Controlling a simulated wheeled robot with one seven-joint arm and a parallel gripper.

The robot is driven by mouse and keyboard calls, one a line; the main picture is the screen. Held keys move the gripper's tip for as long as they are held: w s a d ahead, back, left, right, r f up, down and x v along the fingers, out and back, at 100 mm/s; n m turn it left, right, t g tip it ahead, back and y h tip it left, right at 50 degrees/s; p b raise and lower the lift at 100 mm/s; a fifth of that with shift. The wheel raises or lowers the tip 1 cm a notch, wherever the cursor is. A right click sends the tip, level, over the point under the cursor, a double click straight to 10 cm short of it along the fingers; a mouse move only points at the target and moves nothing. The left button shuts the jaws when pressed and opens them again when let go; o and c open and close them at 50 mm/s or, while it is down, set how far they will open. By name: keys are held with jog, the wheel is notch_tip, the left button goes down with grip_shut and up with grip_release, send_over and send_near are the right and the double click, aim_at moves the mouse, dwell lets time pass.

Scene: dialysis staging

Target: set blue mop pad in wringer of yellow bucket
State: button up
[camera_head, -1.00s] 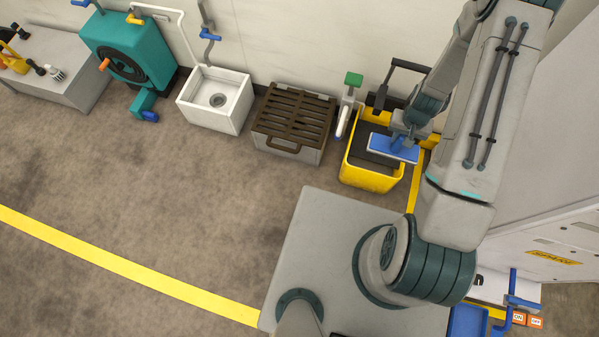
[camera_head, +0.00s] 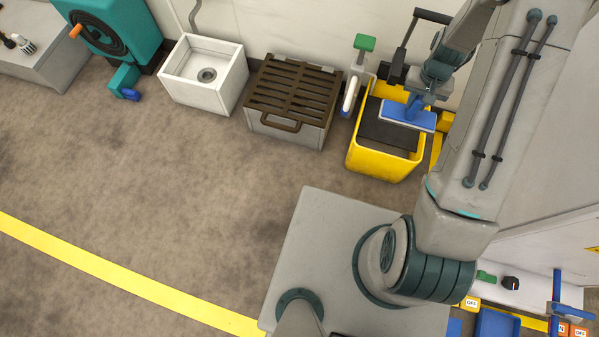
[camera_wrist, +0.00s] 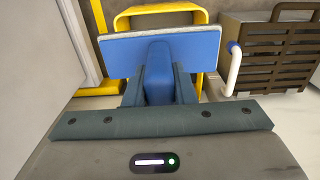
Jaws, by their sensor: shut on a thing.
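The blue mop pad (camera_head: 409,116) is a flat blue slab with a pale edge. My gripper (camera_head: 420,95) is shut on it by a blue block on its face, which shows between the fingers in the wrist view (camera_wrist: 158,72). The yellow bucket (camera_head: 376,166) stands on the floor, with a dark interior or insert (camera_head: 388,130) showing at its top. The pad is over the bucket's back right part in the head view; whether it touches the wringer I cannot tell. In the wrist view the pad covers much of the yellow bucket frame (camera_wrist: 160,12).
A brown slatted grate on a grey box (camera_head: 293,92) stands left of the bucket, with a green-topped white device (camera_head: 364,44) between. A white sink (camera_head: 205,76) and a teal reel unit (camera_head: 120,38) stand farther left. The floor (camera_head: 160,190) in front is clear.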

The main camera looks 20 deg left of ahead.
aim_at(408, 114)
jog(key=f+b, duration=0.2)
jog(key=b, duration=0.3)
jog(key=w+f+b, duration=0.1)
jog(key=f+b, duration=0.2)
jog(key=b, duration=0.2)
jog(key=shift+w+f, duration=0.1)
jog(key=shift+f, duration=0.1)
notch_tip(408, 114, down, 2)
jog(key=b, duration=0.6)
jog(key=shift+w, duration=0.1)
jog(key=b, duration=0.3)
jog(key=shift+f, duration=0.35)
jog(key=shift+f, duration=0.15)
notch_tip(408, 114, up, 33)
jog(key=s+p, duration=0.2)
jog(key=p, duration=4)
jog(key=shift+s+p, duration=0.25)
jog(key=shift+p, duration=0.1)
